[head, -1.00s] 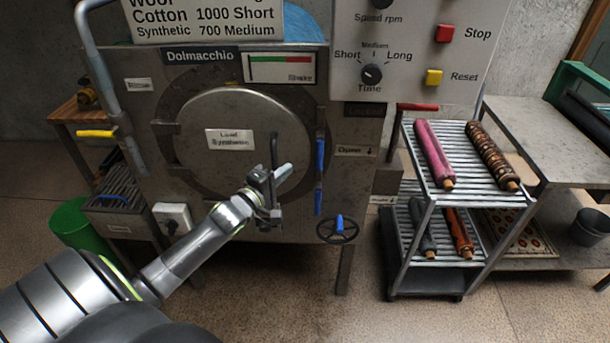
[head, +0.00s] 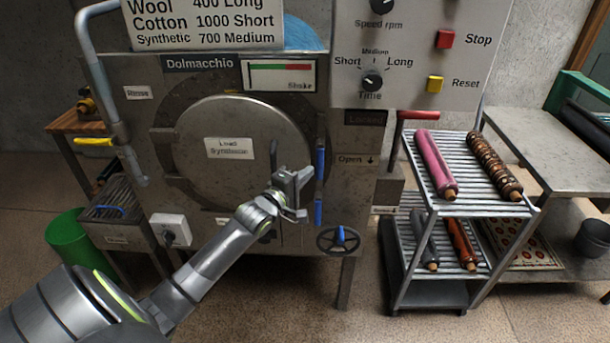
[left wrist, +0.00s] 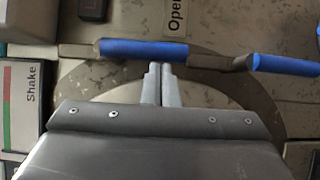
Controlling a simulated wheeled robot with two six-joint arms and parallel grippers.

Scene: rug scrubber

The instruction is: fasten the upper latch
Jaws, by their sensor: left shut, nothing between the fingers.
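The round steel loading door (head: 215,172) of the machine is closed. The upper latch (head: 320,163) has a blue handle at the door's right edge, standing roughly upright. The lower latch (head: 318,211) has a similar blue handle below it. My left gripper (head: 303,181) is shut and empty, in front of the door's right part and left of the upper latch. In the left wrist view its fingertips (left wrist: 158,72) point at the upper latch's blue handle (left wrist: 143,49), close to it; contact is unclear. The lower latch (left wrist: 285,66) is to the right there. My right gripper is out of view.
A handwheel (head: 338,240) sits below the latches. A control panel (head: 405,50) overhangs at upper right. A trolley rack with rolled rugs (head: 435,165) stands to the right. A dark door handle (head: 273,155) is just behind my left gripper.

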